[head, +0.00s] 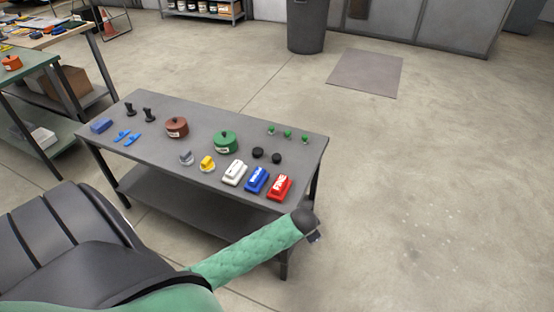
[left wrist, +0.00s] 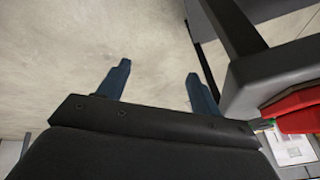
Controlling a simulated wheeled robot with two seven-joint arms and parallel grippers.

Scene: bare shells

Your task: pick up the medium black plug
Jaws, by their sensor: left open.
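Two small round black pieces, one at left (head: 258,152) and one at right (head: 277,157), sit near the right end of the grey table (head: 180,152) in the head view. Two taller black pieces, one (head: 130,109) and another (head: 149,114), stand near its left end. I cannot tell which of these is the medium black plug. My left gripper (head: 314,238) is just off the table's front right corner, apart from all of them. In the left wrist view its two fingers (left wrist: 158,75) are spread and empty, with floor beyond. My right gripper is not in view.
White (head: 234,172), blue (head: 256,180) and red (head: 280,187) labelled blocks line the table's front edge near my left gripper. A green lidded pot (head: 226,142), a brown one (head: 176,126) and several green knobs (head: 287,134) stand behind. Floor to the right is clear.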

